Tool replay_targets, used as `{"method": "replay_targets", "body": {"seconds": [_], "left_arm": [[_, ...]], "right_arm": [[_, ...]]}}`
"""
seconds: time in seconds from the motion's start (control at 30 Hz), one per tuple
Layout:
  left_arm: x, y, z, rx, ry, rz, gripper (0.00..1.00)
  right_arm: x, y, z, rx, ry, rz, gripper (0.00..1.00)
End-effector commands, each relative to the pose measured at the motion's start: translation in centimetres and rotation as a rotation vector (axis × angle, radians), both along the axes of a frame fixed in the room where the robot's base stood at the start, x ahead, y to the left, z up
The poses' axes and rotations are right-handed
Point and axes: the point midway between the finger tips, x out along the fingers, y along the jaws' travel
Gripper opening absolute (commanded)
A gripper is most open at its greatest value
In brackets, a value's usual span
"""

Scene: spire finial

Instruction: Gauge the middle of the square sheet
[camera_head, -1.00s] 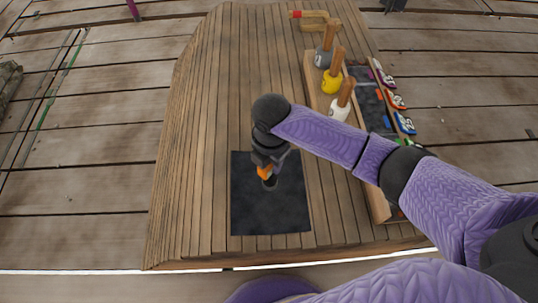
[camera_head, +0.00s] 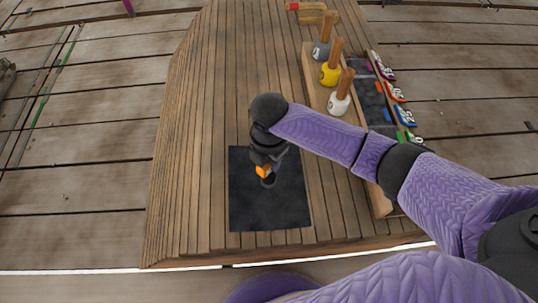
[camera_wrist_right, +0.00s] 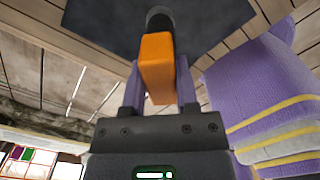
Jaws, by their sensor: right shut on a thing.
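The square sheet (camera_head: 285,208) is dark grey and lies flat on the wooden table. In the head view my right gripper (camera_head: 263,165) hangs over the upper half of the sheet, left of its centre line. It is shut on an orange tool with a black round end (camera_head: 263,172). In the right wrist view the gripper fingers (camera_wrist_right: 160,88) stand on both sides of the orange tool (camera_wrist_right: 157,60), and its black end points at the dark sheet (camera_wrist_right: 210,22). I cannot tell whether the tip touches the sheet. My left gripper is out of view.
A wooden rack (camera_head: 311,72) at the right holds grey (camera_head: 321,50), yellow (camera_head: 330,74) and white (camera_head: 339,104) weights with wooden handles. Several numbered coloured tags (camera_head: 404,116) line the right edge. A red-ended wooden piece (camera_head: 312,8) lies at the back. The table's left side is clear.

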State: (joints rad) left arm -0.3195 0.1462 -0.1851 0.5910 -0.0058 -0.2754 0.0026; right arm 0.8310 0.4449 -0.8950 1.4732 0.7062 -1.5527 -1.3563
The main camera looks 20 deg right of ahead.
Motion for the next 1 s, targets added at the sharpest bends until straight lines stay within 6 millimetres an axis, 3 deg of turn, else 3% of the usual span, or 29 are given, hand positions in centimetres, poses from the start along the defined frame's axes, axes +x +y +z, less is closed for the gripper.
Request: {"method": "replay_targets", "body": {"seconds": [0.7, 1.0], "left_arm": [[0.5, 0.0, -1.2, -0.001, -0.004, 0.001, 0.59], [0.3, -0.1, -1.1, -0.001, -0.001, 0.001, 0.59]], "right_arm": [[0.0, 0.0, -2.3, 0.000, 0.001, 0.000, 0.00], [0.0, 0.0, -2.2, 0.000, 0.000, 0.000, 0.00]]}}
